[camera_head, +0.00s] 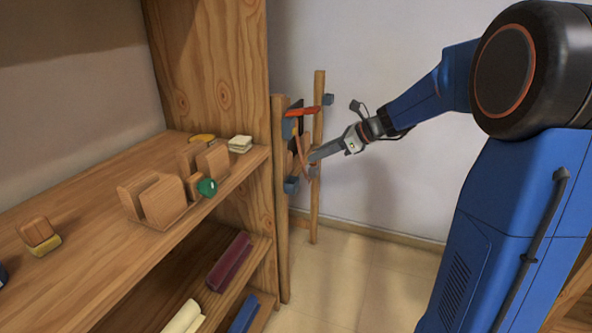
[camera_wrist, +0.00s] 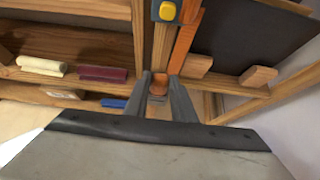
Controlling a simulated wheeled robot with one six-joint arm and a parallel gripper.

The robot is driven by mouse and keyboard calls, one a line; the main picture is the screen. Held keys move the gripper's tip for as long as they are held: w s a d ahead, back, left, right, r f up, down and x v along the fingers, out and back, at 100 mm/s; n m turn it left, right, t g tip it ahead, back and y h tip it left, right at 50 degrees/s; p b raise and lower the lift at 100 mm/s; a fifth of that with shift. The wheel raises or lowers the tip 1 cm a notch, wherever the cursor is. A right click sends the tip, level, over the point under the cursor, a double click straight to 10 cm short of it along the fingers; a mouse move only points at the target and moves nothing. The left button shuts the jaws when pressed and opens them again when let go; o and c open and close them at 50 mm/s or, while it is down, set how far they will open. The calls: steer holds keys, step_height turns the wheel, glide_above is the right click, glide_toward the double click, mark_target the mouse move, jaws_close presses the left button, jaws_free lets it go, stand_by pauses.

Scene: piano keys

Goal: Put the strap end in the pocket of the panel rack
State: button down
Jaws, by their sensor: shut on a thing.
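The panel rack (camera_head: 281,220) stands beyond the shelf's right end, with two upright wooden posts and small blue-grey fittings. An orange strap (camera_head: 303,111) is near its top; in the wrist view the orange strap (camera_wrist: 184,48) runs down toward my fingers. My gripper (camera_head: 311,158) is at the rack, between the posts in the picture. In the wrist view, my gripper (camera_wrist: 160,82) is shut on an orange-brown piece, the strap end (camera_wrist: 158,89), between its grey fingers. I cannot make out which part is the pocket. A dark panel (camera_wrist: 240,42) is right of the strap.
The wooden shelf (camera_head: 90,185) at left bears a wooden holder (camera_head: 163,202), a green knob (camera_head: 207,187) and small blocks. Lower shelves hold a dark red bar (camera_head: 230,262) and a cream roll (camera_head: 183,318). Two wooden blocks (camera_wrist: 258,77) project by the panel. The floor right of the rack is clear.

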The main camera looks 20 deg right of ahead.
steer(key=w+a, duration=0.1)
steer(key=a, duration=0.1)
steer(key=w+a, duration=0.1)
steer(key=a, duration=0.1)
steer(key=w+a, duration=0.2)
steer(key=f, duration=0.3)
steer(key=shift+w+a, duration=0.15)
steer(key=shift+w, duration=0.1)
steer(key=shift+f, duration=2)
steer(key=shift+f, duration=0.15)
steer(key=c, duration=1.5)
jaws_free()
